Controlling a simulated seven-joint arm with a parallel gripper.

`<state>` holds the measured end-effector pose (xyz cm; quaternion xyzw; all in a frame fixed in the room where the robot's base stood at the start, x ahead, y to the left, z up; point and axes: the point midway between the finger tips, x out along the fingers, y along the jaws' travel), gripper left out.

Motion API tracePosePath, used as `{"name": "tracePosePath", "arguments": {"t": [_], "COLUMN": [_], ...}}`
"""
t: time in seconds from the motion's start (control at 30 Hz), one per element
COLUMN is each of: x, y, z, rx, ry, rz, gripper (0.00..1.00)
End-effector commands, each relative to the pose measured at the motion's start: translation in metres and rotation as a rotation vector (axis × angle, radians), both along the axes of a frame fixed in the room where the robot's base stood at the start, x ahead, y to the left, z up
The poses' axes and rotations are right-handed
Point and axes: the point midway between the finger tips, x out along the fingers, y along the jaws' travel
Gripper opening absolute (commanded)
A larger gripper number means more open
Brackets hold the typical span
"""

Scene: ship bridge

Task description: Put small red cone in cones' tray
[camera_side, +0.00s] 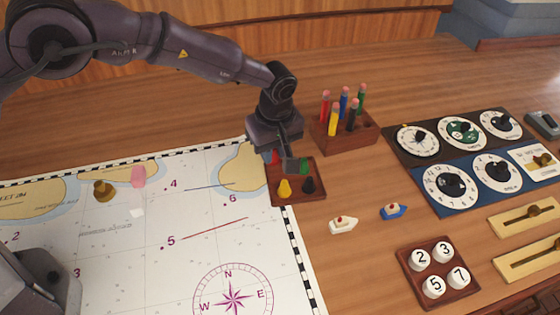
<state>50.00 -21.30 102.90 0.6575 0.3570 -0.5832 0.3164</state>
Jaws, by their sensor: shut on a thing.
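The cones' tray (309,197) is a shallow brown wooden tray at the right edge of the chart. My gripper (281,162) points down over the back left part of the tray and is shut on the small red cone (273,157). The fingers hide most of the red cone, so I cannot tell whether it touches the tray floor.
Dial panels (470,190) fill the far right. The chart (180,255) is mostly clear.

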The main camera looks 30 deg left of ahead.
Motion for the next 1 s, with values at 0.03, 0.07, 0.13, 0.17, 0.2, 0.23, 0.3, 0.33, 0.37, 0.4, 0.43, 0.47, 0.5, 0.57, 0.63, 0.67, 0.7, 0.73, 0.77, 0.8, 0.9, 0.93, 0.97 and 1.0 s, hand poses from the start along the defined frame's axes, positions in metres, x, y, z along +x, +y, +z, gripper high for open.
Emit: {"name": "tracePosePath", "arguments": {"t": [0.03, 0.07, 0.13, 0.17, 0.2, 0.23, 0.3, 0.33, 0.37, 0.4, 0.43, 0.47, 0.5, 0.57, 0.63, 0.67, 0.7, 0.73, 0.77, 0.8, 0.9, 0.93, 0.97, 1.0], "x": [0.004, 0.006, 0.009, 0.01, 0.011, 0.012, 0.014, 0.016, 0.015, 0.015, 0.015, 0.015, 0.015, 0.015, 0.015, 0.015, 0.015, 0.015, 0.015, 0.015, 0.015, 0.015, 0.015, 0.015], "y": [-0.001, -0.002, -0.004, -0.004, -0.005, -0.005, -0.006, -0.007, -0.006, -0.006, -0.006, -0.006, -0.006, -0.006, -0.006, -0.006, -0.006, -0.006, -0.006, -0.006, -0.006, -0.006, -0.006, -0.006], "z": [-0.006, -0.009, -0.012, -0.013, -0.014, -0.015, -0.019, -0.022, -0.028, -0.034, -0.039, -0.042, -0.046, -0.049, -0.05, -0.05, -0.05, -0.05, -0.05, -0.05, -0.052, -0.053, -0.053, -0.052], "rx": [0.0, 0.0, 0.001, 0.0, 0.0, 0.001, 0.001, 0.001, 0.001, 0.002, 0.002, 0.002, 0.001, 0.001, 0.001, 0.0, 0.0, 0.0, -0.001, 0.0, 0.0, 0.0, 0.0, 0.0], "ry": [0.002, 0.001, 0.001, 0.0, 0.0, 0.001, 0.001, 0.001, 0.003, 0.003, 0.003, 0.003, 0.001, 0.0, 0.0, -0.001, -0.001, -0.001, -0.001, 0.0, 0.0, 0.0, 0.0, 0.0], "rz": [0.0, 0.0, 0.0, 0.0, 0.0, 0.0, 0.0, 0.0, 0.0, -0.001, -0.001, -0.001, -0.001, -0.001, -0.001, 0.0, 0.0, 0.0, 0.0, 0.0, 0.0, -0.001, 0.0, 0.0], "gripper": [0.0, 0.0, 0.0, 0.0, 0.0, 0.0, 0.0, 0.0, 0.0, 0.0, 0.0, 0.0, 0.0, 0.0, 0.0, 0.0, 0.0, 0.0, 0.0, 0.0, 0.0, 0.0, 0.27, 0.33]}}
